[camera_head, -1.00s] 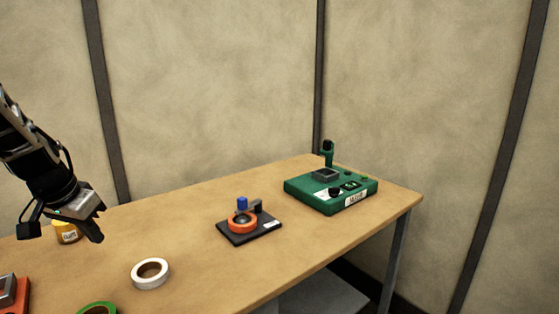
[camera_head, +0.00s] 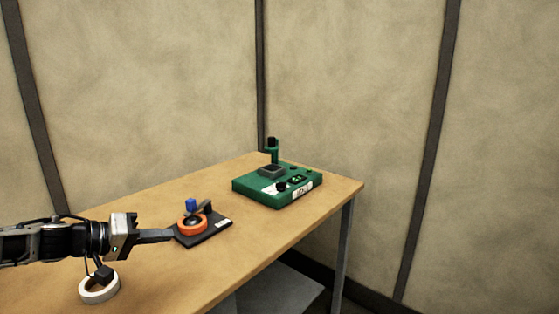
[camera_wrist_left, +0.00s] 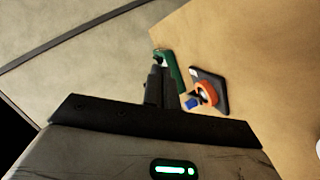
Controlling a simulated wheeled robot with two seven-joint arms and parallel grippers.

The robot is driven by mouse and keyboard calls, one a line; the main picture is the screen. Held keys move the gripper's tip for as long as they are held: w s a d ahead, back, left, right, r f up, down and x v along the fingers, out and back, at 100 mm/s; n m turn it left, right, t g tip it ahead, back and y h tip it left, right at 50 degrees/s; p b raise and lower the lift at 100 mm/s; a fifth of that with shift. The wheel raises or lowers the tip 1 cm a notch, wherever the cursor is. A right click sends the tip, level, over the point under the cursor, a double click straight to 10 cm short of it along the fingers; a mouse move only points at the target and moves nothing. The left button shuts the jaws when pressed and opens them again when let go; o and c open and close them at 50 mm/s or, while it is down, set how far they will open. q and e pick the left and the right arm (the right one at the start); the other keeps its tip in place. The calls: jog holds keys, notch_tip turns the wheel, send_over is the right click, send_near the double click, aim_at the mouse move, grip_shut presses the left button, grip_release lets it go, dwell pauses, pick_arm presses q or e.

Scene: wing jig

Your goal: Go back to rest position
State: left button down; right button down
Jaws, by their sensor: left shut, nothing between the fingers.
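My left gripper (camera_head: 155,236) comes in from the left in the head view, above the table, pointing right. Its fingers are together and hold nothing; in the left wrist view the shut fingers (camera_wrist_left: 160,85) also show. The fingertips appear close to the left edge of the black base (camera_head: 211,234) with an orange ring (camera_head: 192,224) and a blue knob (camera_head: 191,203); I cannot tell whether they touch. The orange ring also shows in the left wrist view (camera_wrist_left: 207,92), right of the fingers. My right gripper is not in view.
A green box fixture (camera_head: 277,187) stands near the table's far right corner. A white tape roll (camera_head: 100,290) lies under my left wrist. The wooden table (camera_head: 270,232) is clear right of the black base, up to its right edge.

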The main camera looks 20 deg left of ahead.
pick_arm(q)
jog(key=w+d+r+n+t+y, duration=0.4)
jog(key=w+d+r+n+t, duration=0.95)
jog(key=w+r+n, duration=0.2)
jog(key=w+a+f+m+g+y, duration=0.2)
jog(key=f+m+g+y, duration=0.15)
jog(key=f+m, duration=0.55)
jog(key=w+a+f+m+g+y, duration=0.25)
jog(key=f+m+g, duration=0.25)
jog(key=m, duration=0.9)
jog(key=s+d+f+m+g+h, duration=0.1)
jog(key=s+d+f, duration=0.35)
jog(key=f, duration=0.35)
jog(key=s+d+f+g+h, duration=0.1)
jog(key=s+d+f+h, duration=0.15)
jog(key=s+f, duration=0.4)
jog(key=s+d+f+g, duration=0.1)
jog(key=s+d+f, duration=0.3)
jog(key=s, duration=0.5)
jog(key=s+d+f+g+h, duration=0.1)
jog(key=s+d+f, duration=0.3)
jog(key=s, duration=0.5)
jog(key=s+d+f+g+h, duration=0.1)
jog(key=s+d+f+g, duration=0.2)
jog(key=s, duration=0.6)
notch_tip(320, 180, down, 2)
jog(key=shift+s+d+f, duration=0.2)
jog(key=shift+d+f, duration=0.05)
jog(key=shift+d, duration=0.4)
jog(key=shift+n, duration=0.25)
